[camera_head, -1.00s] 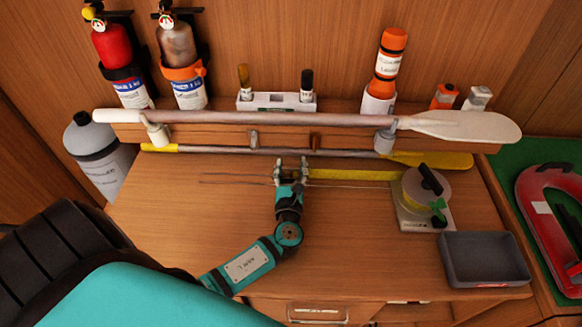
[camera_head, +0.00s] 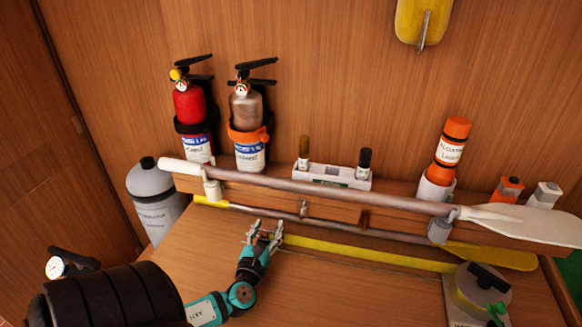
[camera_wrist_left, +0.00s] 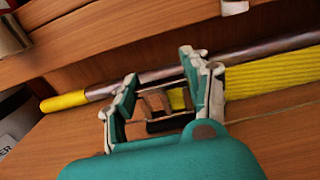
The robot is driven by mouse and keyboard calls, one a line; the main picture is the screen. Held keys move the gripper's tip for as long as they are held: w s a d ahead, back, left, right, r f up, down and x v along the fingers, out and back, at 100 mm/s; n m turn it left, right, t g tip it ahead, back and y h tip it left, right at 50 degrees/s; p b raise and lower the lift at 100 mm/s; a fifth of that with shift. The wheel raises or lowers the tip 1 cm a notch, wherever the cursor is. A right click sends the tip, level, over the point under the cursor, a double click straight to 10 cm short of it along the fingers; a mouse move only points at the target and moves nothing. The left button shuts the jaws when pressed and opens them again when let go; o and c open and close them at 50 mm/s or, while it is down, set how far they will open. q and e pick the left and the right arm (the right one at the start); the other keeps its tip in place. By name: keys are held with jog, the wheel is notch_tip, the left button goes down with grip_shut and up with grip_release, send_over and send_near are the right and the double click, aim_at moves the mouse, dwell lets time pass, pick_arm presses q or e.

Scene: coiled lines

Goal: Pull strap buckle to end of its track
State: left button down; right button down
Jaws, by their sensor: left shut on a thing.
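My left gripper (camera_head: 265,232) is over the bench top, just in front of the lower paddle. In the left wrist view it (camera_wrist_left: 168,75) is shut on the strap buckle (camera_wrist_left: 162,112), a small dark frame between the fingers, with brown and yellow showing through it. The fingers hide part of the buckle. The yellow strap (camera_head: 360,252) runs from the gripper to the right, stretched along the bench towards the reel (camera_head: 480,288). It also shows in the left wrist view (camera_wrist_left: 272,76). I cannot make out the track's left end. My right gripper is not in view.
A white-ended paddle (camera_head: 320,192) rests on brackets above the bench, and a yellow-ended paddle (camera_head: 330,223) lies low behind the strap. Two extinguishers (camera_head: 194,110) hang on the wall. A grey cylinder (camera_head: 153,195) stands left of the bench.

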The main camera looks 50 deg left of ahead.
pick_arm(q)
jog(key=shift+s+a, duration=0.35)
jog(key=shift+a, duration=0.2)
jog(key=shift+s+a, duration=0.3)
jog(key=shift+a, duration=0.2)
jog(key=c, duration=0.5)
grip_release()
jog(key=shift+c, duration=0.2)
jog(key=v, duration=1.2)
jog(key=shift+d, duration=0.1)
